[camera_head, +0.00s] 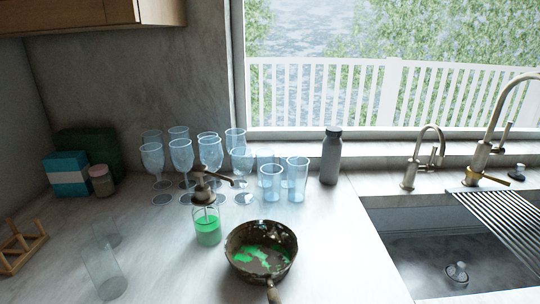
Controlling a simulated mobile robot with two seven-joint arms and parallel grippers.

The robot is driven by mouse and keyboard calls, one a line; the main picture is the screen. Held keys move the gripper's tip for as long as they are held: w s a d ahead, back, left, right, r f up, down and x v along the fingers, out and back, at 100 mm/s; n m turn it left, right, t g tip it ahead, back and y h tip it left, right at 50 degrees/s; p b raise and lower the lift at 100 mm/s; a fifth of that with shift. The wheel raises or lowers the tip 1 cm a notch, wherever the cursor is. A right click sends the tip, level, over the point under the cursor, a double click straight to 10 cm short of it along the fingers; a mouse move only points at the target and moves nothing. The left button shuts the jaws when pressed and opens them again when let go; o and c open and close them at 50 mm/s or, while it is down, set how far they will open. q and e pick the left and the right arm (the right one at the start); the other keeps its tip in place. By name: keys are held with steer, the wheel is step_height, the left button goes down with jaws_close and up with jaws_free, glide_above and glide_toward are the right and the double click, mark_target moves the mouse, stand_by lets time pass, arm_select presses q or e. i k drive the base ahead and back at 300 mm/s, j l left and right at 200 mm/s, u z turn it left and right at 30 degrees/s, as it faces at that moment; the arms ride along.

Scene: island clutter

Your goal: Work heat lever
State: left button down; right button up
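No lever marked as a heat lever can be singled out. A small curved tap (409,175) stands behind the sink, with a short lever (434,157) at its right side. A larger tall tap (480,158) stands to its right, with an upright lever (504,134) and a brass-coloured part (494,179) low at its base. The top of its arc runs to the right edge of the picture. Neither of my grippers is in view.
The sink (400,245) is at the right, partly covered by a slatted rack (505,215). A pan (262,277) with green contents, a soap dispenser (208,232), a grey bottle (331,158) and several glasses (210,152) stand on the counter. Bare counter (345,260) lies between pan and sink.

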mark_target(478, 176)
steer(key=z, duration=1.35)
steer(key=i+l, duration=0.2)
steer(key=l, duration=0.15)
steer(key=i+l+u, duration=0.15)
steer(key=i+l, duration=0.25)
steer(key=l, duration=0.3)
steer(key=i+l+u, duration=0.1)
steer(key=l, duration=0.25)
steer(key=i+l+u, duration=0.1)
steer(key=i+l, duration=0.3)
steer(key=l, duration=0.35)
steer(key=u, duration=0.05)
